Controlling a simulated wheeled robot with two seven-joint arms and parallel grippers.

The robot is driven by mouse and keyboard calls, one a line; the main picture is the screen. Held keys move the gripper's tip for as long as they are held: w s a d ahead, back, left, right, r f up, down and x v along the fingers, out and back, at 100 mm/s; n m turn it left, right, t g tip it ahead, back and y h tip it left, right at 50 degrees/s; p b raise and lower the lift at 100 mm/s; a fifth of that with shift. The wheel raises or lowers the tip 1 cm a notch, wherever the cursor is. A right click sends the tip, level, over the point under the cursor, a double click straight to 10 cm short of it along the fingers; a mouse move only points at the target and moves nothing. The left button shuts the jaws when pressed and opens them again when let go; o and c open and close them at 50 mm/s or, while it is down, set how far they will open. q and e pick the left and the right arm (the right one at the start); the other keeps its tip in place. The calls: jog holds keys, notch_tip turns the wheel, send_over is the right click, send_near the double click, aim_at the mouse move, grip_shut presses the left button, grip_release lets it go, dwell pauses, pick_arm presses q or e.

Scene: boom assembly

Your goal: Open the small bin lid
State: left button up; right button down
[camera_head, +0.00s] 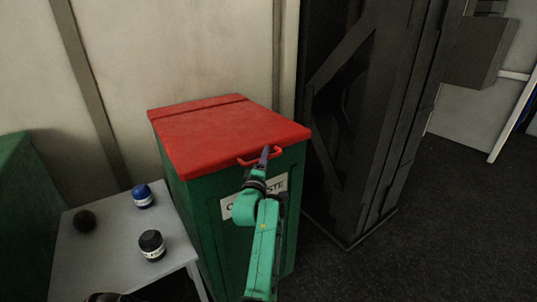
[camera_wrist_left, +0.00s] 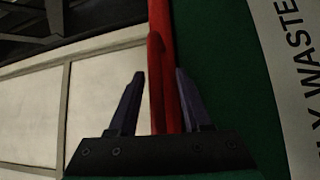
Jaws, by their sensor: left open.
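The bin is green with a red lid (camera_head: 225,130), which lies shut on top. A red loop handle (camera_head: 246,162) sticks out from the lid's front edge. My left gripper (camera_head: 267,152) is at this handle, with its dark fingers open. In the left wrist view the red handle (camera_wrist_left: 156,85) stands between the two open fingers of the left gripper (camera_wrist_left: 160,80), nearer the right finger. Whether a finger touches the handle I cannot tell.
A small grey table (camera_head: 105,248) stands left of the bin, with a blue-capped jar (camera_head: 142,196), a black jar (camera_head: 152,245) and a dark round thing (camera_head: 85,221). A tall dark cabinet (camera_head: 350,120) stands close on the right. A pale wall (camera_head: 190,50) is behind the bin.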

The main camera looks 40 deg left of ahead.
pick_arm(q)
jog(key=shift+s+d+r, duration=0.15)
jog(key=shift+s+r, duration=0.1)
jog(key=shift+s, duration=0.1)
jog(key=shift+c, duration=0.6)
grip_shut()
dwell(0.4)
